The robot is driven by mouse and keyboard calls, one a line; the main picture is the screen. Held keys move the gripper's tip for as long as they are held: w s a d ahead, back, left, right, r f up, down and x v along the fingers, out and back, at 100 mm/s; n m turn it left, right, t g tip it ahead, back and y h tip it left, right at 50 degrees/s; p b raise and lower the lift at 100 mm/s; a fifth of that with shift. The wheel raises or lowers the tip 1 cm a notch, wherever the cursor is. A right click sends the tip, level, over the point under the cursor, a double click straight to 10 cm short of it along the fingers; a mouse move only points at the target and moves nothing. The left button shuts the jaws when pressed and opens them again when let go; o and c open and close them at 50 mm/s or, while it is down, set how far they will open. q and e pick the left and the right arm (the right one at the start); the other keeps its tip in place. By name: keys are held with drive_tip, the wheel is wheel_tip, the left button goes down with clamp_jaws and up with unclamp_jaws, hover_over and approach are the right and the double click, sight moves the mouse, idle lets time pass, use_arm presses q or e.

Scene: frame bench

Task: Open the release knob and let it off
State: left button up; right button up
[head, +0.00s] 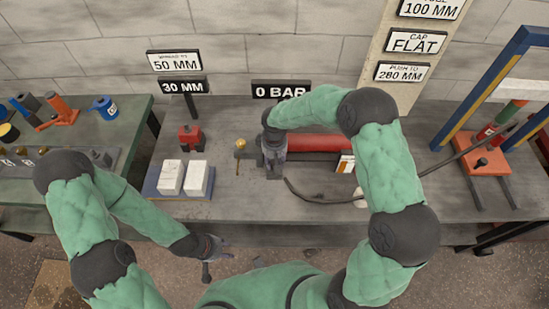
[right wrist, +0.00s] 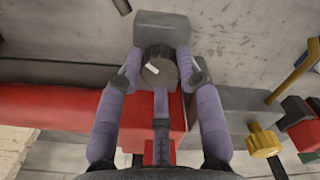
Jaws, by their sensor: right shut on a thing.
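The release knob (right wrist: 157,68) is round and black with a white mark, on a grey block (right wrist: 162,30) in the right wrist view. In the head view my right gripper (head: 272,150) hides the knob, beside a long red cylinder (head: 315,143). The cylinder also shows in the right wrist view (right wrist: 50,105). A "0 BAR" sign (head: 280,90) stands behind. My left gripper (head: 218,252) hangs in front of the bench edge, clear of everything; its finger opening is unclear.
A brass knob (head: 240,143) stands just left of my right gripper. A blue tray (head: 152,188) with two white blocks is further left. A dark hose (head: 315,197) runs along the bench. A blue-and-yellow frame (head: 490,85) stands at right. A green table (head: 133,135) is at left.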

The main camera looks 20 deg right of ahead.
drive_tip(key=n+p, duration=0.2)
drive_tip(key=n, duration=0.3)
drive_tip(key=shift+s+n+p, duration=0.1)
drive_tip(key=shift+n+p, duration=0.2)
drive_tip(key=shift+n, duration=0.1)
drive_tip(key=shift+f, duration=0.1)
idle(0.3)
drive_tip(key=o, duration=1.1)
drive_tip(key=shift+o, duration=0.2)
drive_tip(key=shift+r, duration=0.65)
wheel_tip(320, 180, up, 11)
drive_tip(key=shift+f, duration=0.1)
